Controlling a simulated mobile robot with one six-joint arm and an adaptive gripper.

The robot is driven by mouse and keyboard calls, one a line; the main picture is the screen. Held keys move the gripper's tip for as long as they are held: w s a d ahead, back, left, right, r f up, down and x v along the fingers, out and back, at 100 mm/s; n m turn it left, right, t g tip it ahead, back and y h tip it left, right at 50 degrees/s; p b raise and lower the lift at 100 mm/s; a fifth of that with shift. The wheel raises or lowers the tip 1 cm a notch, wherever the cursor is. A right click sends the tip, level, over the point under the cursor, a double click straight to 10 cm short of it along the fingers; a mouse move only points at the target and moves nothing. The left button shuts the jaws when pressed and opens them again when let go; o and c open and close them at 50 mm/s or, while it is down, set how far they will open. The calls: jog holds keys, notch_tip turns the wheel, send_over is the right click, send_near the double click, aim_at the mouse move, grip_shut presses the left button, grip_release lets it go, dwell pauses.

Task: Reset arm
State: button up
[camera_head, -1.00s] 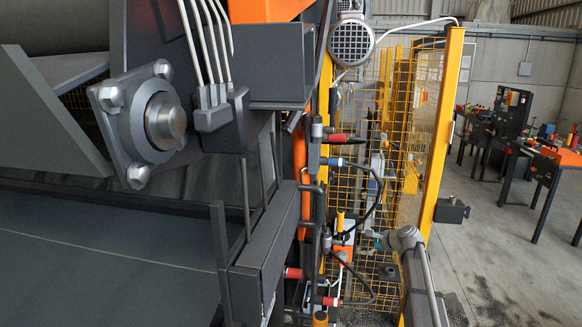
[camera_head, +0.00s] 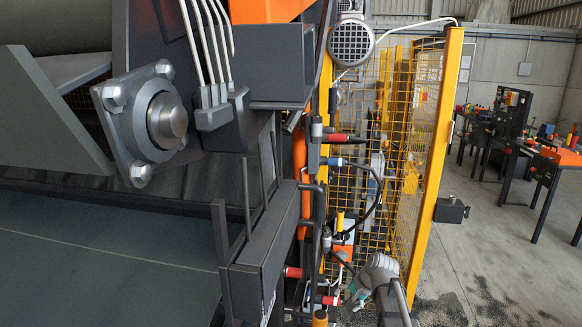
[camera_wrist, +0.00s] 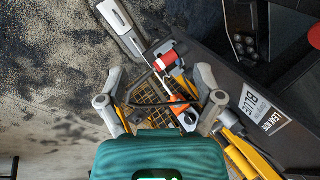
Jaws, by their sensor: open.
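My gripper (camera_wrist: 162,108) is open in the wrist view, with its two grey fingers spread apart. Nothing is seen held between them. Behind the gap the wrist view shows yellow mesh, a black cable and a red-ended fitting (camera_wrist: 166,62), apart from the fingers as far as I can tell. In the head view my arm is at the lower middle, in front of the yellow mesh fence (camera_head: 412,120). The gripper end there is small and partly hidden, at the right of the machine's pipes and valves.
A dark machine with a large bolted bearing (camera_head: 160,118) and a wide belt (camera_head: 100,265) fills the left. Orange-topped workbenches (camera_head: 545,160) stand at the far right. The concrete floor (camera_head: 500,240) between is mostly open, with dark granules near the fence.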

jog(key=s+f+n+g+h, duration=0.2)
jog(key=s+n, duration=0.4)
jog(key=s, duration=1.1)
jog(key=g+h, duration=0.1)
jog(key=h, duration=0.1)
jog(key=shift+n+h, duration=0.3)
jog(key=shift+w+a, duration=0.1)
jog(key=shift+a, duration=0.05)
